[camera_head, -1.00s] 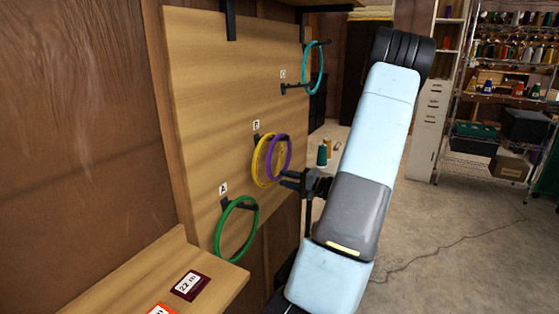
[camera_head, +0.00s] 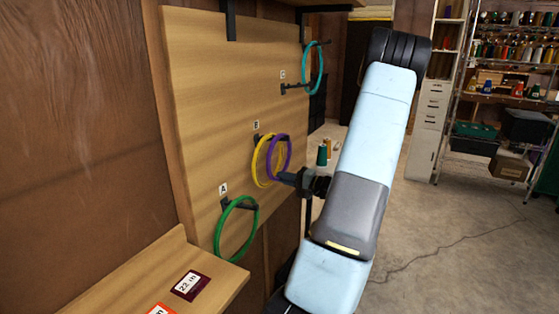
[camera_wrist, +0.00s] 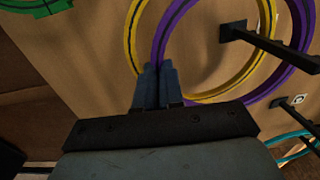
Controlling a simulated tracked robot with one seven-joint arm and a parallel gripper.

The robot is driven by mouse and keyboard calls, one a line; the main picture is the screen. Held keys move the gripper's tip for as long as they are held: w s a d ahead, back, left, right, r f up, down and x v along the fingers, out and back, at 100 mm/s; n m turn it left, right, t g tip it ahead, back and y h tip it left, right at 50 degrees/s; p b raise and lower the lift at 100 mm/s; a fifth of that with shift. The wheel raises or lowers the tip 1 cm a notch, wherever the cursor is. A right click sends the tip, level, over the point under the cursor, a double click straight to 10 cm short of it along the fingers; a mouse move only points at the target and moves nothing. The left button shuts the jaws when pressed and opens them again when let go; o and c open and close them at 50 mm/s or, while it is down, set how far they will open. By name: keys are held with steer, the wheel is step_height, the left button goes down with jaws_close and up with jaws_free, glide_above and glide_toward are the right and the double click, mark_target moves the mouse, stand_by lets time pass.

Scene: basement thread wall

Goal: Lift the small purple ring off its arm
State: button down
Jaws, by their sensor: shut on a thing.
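The purple ring (camera_head: 288,152) hangs at the arm marked B on the wooden board, in front of the yellow ring (camera_head: 257,162), which hangs on the same arm. My gripper (camera_head: 284,177) is at the lower edge of the purple ring. In the wrist view my gripper (camera_wrist: 158,72) has its fingers closed together on the rim of the purple ring (camera_wrist: 168,28). The yellow ring (camera_wrist: 131,30) passes close beside the fingers. The dark arm B (camera_wrist: 270,45) runs through both rings in the wrist view.
A green ring (camera_head: 219,239) hangs at arm A, lower left. A teal ring (camera_head: 321,68) hangs at arm C, upper right. A wooden ledge (camera_head: 130,290) with labels juts out at lower left. Open floor (camera_head: 450,240) lies to the right.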

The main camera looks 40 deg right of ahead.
stand_by(0.3)
steer(key=shift+r, duration=0.7)
steer(key=r+v, duration=0.1)
steer(key=v, duration=0.9)
steer(key=shift+r, duration=0.35)
